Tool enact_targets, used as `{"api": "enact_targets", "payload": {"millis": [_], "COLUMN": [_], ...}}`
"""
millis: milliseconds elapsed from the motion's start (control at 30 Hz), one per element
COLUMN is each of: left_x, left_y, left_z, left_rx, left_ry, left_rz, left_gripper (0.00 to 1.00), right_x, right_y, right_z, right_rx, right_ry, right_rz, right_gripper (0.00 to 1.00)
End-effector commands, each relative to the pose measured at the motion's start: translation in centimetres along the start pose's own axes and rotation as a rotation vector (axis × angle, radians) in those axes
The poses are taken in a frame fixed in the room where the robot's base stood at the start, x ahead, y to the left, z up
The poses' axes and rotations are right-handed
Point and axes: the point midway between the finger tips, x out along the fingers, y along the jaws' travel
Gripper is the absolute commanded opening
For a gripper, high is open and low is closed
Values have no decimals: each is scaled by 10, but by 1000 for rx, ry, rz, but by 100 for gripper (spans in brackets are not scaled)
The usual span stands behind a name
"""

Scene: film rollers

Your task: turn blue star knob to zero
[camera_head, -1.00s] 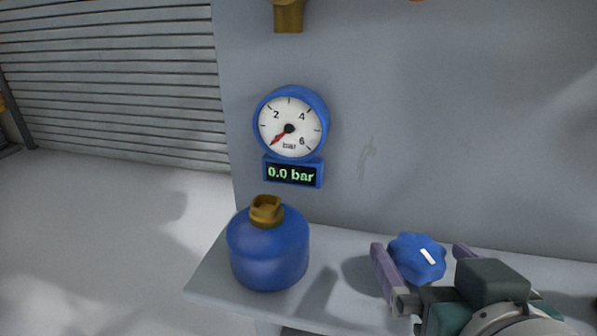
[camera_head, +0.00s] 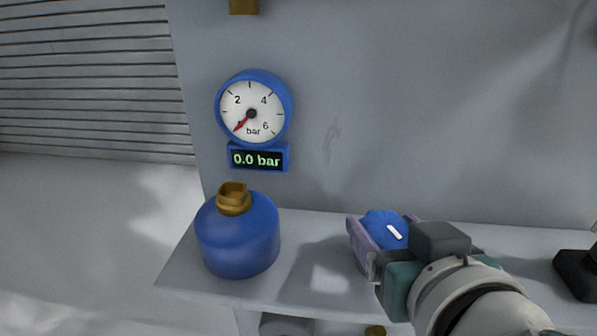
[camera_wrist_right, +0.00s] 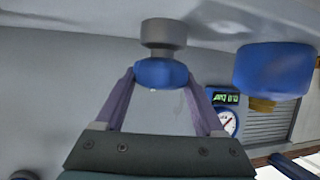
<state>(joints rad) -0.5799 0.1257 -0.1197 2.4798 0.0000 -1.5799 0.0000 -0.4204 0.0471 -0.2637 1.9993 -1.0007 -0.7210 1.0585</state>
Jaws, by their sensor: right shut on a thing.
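The blue star knob (camera_head: 383,230) with a white mark sits above the grey shelf, near the wall. In the right wrist view the knob (camera_wrist_right: 161,73) is on a grey round stem, between the fingers. My right gripper (camera_head: 384,232) is shut on the knob, one purple finger on each side. The round blue gauge (camera_head: 252,112) on the wall has its red needle at the low end of its scale. The display (camera_head: 257,159) under it reads 0.0 bar. My left gripper is not in view.
A blue bottle (camera_head: 238,238) with a brass neck stands on the shelf (camera_head: 308,285), left of the knob. A dark object (camera_head: 577,276) is at the right edge. The shelf between bottle and knob is clear.

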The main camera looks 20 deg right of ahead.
Motion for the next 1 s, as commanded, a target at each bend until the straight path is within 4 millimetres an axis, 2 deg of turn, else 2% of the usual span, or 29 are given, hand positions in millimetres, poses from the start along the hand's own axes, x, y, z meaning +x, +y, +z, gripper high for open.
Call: {"api": "enact_targets", "payload": {"millis": [33, 200, 567, 1000], "left_x": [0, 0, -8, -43], "left_y": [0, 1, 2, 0], "left_z": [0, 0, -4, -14], "left_rx": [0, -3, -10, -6], "left_ry": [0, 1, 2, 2], "left_rz": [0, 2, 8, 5], "left_gripper": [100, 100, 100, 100], "right_x": [0, 0, -1, 0], "right_y": [0, 0, 1, 5], "right_z": [0, 0, -2, -6], "right_rx": [0, 0, -27, -169], "right_ry": [0, 0, 1, 2], "right_rz": [-1, -1, -63, -388], "right_gripper": [34, 16, 16, 16]}}
